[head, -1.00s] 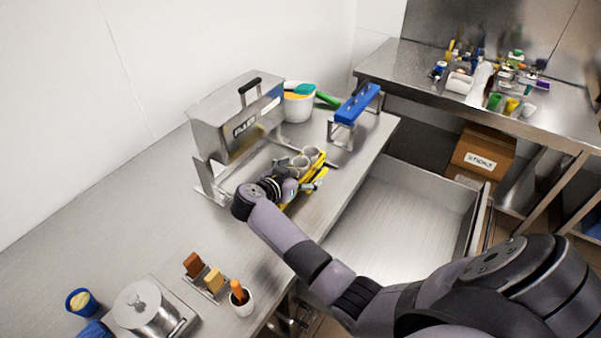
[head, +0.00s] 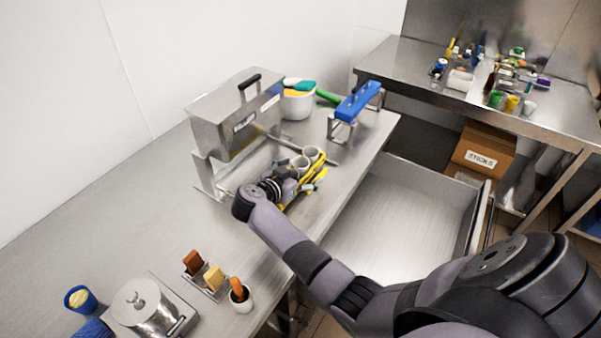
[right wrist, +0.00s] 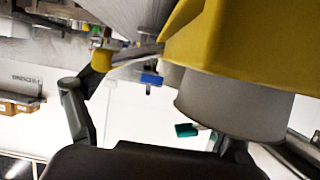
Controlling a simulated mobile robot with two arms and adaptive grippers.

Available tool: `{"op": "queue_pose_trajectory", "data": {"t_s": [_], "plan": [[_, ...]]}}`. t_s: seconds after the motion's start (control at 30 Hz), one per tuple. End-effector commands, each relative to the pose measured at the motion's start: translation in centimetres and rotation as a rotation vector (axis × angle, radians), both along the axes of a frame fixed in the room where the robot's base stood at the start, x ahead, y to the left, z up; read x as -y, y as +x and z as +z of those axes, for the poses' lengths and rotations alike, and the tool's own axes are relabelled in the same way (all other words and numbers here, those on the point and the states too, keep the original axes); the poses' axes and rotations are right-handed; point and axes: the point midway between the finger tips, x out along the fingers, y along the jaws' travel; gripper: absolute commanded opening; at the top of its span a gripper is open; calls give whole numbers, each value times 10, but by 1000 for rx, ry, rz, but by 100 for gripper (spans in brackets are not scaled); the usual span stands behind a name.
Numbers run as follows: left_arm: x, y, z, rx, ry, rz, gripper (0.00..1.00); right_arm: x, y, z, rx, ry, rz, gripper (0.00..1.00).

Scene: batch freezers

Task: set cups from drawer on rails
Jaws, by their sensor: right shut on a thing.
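A yellow holder (head: 316,172) with grey cups (head: 313,154) standing in it is at my right gripper (head: 298,182), over the counter beside the rails. In the right wrist view the yellow holder (right wrist: 240,40) and a grey cup (right wrist: 235,105) fill the right side, close to the lens. My right gripper is shut on the holder; its far finger is mostly hidden there. The steel rails (head: 212,192) are on the counter, under and in front of the steel box (head: 235,110). The open drawer (head: 385,215) looks empty, partly hidden by my arm. My left gripper is not in view.
A blue-topped stand (head: 358,102) and a white tub (head: 298,104) are behind the holder. A lidded steel pot (head: 145,308) and small blocks (head: 205,270) are at the front left. A cluttered side table and a cardboard box (head: 482,150) are at the right. The left counter is clear.

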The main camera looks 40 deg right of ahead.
Motion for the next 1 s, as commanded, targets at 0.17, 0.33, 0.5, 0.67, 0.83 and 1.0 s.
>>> {"op": "queue_pose_trajectory", "data": {"t_s": [0.17,0.33,0.5,0.67,0.83,1.0], "plan": [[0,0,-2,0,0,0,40,0,0,-4,0,0,0,54],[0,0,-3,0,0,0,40,0,0,-7,0,0,1,54],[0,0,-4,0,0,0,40,0,0,-10,0,0,1,54],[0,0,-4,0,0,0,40,0,0,-10,0,0,1,54],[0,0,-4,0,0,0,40,0,0,-10,0,0,1,54],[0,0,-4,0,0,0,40,0,0,-10,0,0,1,54]]}}
